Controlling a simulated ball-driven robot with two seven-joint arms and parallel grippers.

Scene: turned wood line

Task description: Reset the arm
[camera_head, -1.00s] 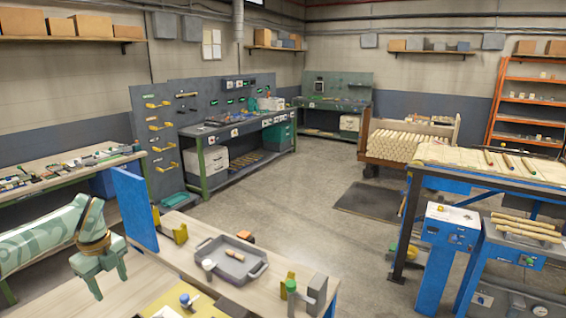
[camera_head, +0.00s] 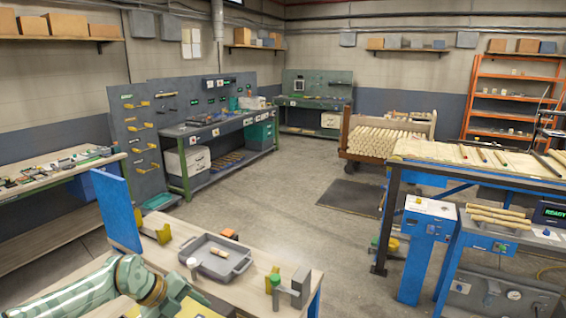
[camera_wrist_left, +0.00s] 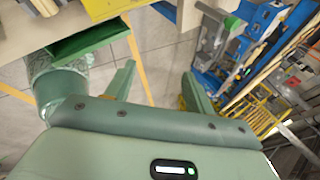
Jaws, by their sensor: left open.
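My left arm (camera_head: 85,290) comes in from the lower left of the head view, low over the near edge of the wooden bench. Its wrist bends down toward the bottom of the picture, and I cannot make out the fingers there. In the left wrist view my left gripper (camera_wrist_left: 160,90) is open, with its two green fingers apart and nothing between them. Grey floor shows beyond the fingers. My right arm and gripper are not in view.
The bench (camera_head: 262,262) holds a grey tray (camera_head: 228,268) with a small wooden piece in it, a green-topped device (camera_head: 275,283) and a yellow bracket (camera_head: 164,233). A blue panel (camera_head: 118,208) stands at its left end. Open floor (camera_head: 300,205) lies beyond.

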